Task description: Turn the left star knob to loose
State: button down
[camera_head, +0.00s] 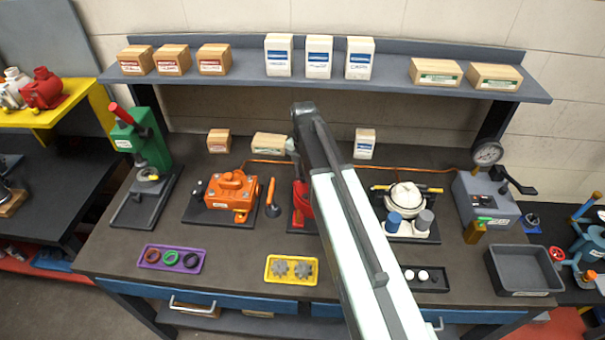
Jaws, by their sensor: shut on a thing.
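My gripper (292,146) is at the end of my dark forearm, above and behind the red motor (301,200) in the middle of the bench. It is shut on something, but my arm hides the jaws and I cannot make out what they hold. My arm also covers most of the red motor, and no knob on it can be made out. Two grey star-shaped knobs (280,267) lie side by side in a yellow tray (291,282) at the front of the bench.
An orange motor (231,190) stands left, a green press (150,145) farther left. A white round unit (405,196) and a gauge box (484,200) stand right. A purple tray (171,259) and a grey bin (523,270) lie in front. A shelf (395,85) with boxes runs behind.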

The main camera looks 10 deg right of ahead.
aim_at(303, 176)
jog(key=c, duration=1.2)
grip_release()
jog(key=shift+f, duration=0.1)
jog(key=shift+o, duration=0.2)
notch_tip(303, 176, up, 8)
jog(key=p, duration=0.8)
